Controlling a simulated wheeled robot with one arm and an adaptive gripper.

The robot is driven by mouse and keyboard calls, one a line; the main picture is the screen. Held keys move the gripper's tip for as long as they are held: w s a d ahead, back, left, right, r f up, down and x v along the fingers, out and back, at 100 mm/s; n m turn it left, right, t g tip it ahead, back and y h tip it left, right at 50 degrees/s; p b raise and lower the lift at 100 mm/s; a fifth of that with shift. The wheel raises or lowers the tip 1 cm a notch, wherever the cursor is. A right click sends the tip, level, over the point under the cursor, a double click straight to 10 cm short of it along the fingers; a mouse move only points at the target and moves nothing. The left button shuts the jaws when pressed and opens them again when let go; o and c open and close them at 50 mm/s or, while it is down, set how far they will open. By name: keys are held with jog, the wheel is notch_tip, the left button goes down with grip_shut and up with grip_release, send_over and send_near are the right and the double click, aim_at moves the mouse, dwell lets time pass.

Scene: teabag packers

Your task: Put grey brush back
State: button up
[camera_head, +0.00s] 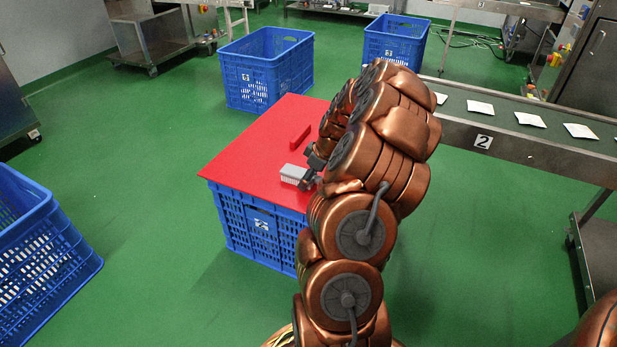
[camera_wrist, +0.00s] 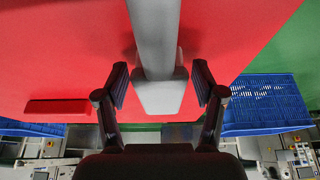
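The grey brush (camera_head: 294,173), with pale bristles on its underside, is at the near part of the red top (camera_head: 243,160) over a blue crate. I cannot tell whether it rests on the top or is just above it. My gripper (camera_head: 310,177) is at its right side, partly hidden by my arm. In the wrist view, the grey brush (camera_wrist: 155,50) runs down between the two fingers of my gripper (camera_wrist: 160,85). The fingers are apart, one on each side of the brush, with narrow gaps showing.
A red block (camera_head: 300,137) lies behind the brush on the red top; it also shows in the wrist view (camera_wrist: 57,106). Blue crates stand at the back (camera_head: 266,67), (camera_head: 394,40) and left (camera_head: 35,245). A conveyor (camera_head: 530,140) with white packets is at right. Green floor is free at front left.

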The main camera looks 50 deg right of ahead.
jog(key=shift+o, duration=0.2)
jog(key=shift+r, duration=0.15)
jog(key=p+v, duration=0.3)
jog(key=v, duration=0.9)
jog(key=a+r+g+y, duration=0.1)
jog(key=a+r+g, duration=0.15)
jog(key=a, duration=1.05)
jog(key=a+r+g+y, duration=0.1)
jog(key=a+r, duration=0.2)
jog(key=a, duration=1)
jog(key=s+a+g+h, duration=0.1)
jog(key=s+a+g, duration=0.1)
jog(key=s+a, duration=0.7)
jog(key=s+a+m+g+h, duration=0.1)
jog(key=s+a, duration=0.1)
jog(key=s, duration=0.5)
jog(key=s+a+m+g+h, duration=0.1)
jog(key=s+a+m, duration=0.1)
jog(key=s, duration=0.5)
jog(key=shift+s+a+f+g, duration=0.3)
jog(key=shift+s+a+g, duration=0.05)
jog(key=shift+a, duration=0.35)
